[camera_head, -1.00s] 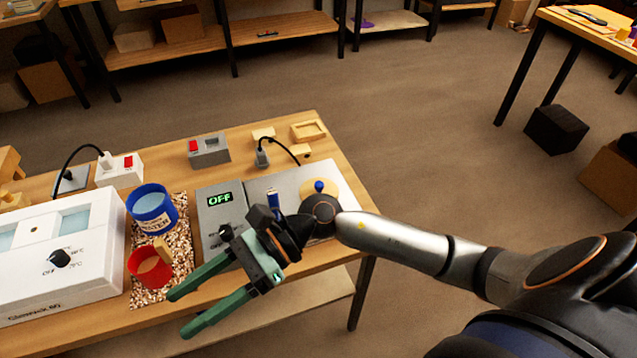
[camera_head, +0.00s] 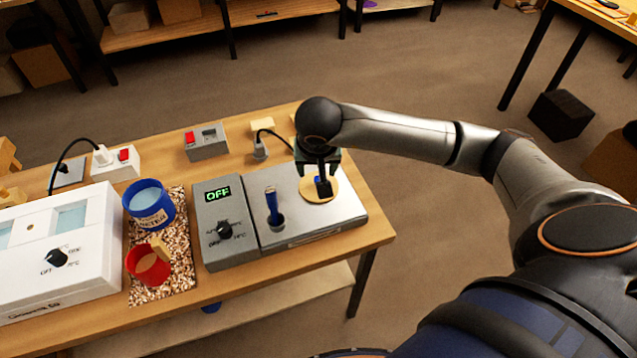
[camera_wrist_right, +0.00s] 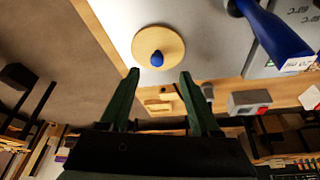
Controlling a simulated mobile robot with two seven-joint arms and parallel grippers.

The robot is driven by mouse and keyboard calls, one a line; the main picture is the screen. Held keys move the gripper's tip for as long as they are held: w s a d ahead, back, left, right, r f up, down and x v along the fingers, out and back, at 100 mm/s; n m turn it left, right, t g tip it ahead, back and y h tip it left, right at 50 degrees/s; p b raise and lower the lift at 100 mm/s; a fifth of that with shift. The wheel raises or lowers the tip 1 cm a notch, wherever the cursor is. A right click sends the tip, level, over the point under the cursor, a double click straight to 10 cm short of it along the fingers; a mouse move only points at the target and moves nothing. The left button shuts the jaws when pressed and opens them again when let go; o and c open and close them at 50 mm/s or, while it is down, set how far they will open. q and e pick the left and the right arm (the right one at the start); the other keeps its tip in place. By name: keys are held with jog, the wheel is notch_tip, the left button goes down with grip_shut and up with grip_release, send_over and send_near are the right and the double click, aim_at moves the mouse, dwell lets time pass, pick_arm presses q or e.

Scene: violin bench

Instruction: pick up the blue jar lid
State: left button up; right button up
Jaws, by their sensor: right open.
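A round pale wooden lid with a blue knob (camera_head: 307,191) lies flat on the grey plate of the heater box; it also shows in the right wrist view (camera_wrist_right: 172,40). My right gripper (camera_head: 318,160) is above the lid's far side and partly hides it. In the right wrist view its two green fingers (camera_wrist_right: 159,73) are open and empty, with the lid just beyond the tips. They look apart from the lid. The blue jar (camera_head: 149,204), marked with lettering, stands open on the wood-chip mat to the left. My left gripper is not in view.
A blue-handled tool (camera_head: 272,204) stands upright in the heater box (camera_head: 227,242), left of the lid. A red cup (camera_head: 148,266) stands on the chip mat (camera_head: 179,270). A cabled plug (camera_head: 260,149) and small wooden pieces lie behind. A blue thing shows under the bench.

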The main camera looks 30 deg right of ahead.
jog(key=x, duration=0.3)
jog(key=p+x, duration=0.1)
jog(key=x, duration=0.2)
jog(key=shift+s+d+f, duration=0.1)
jog(key=shift+d+f, duration=0.15)
jog(key=shift+f, duration=0.15)
grip_shut()
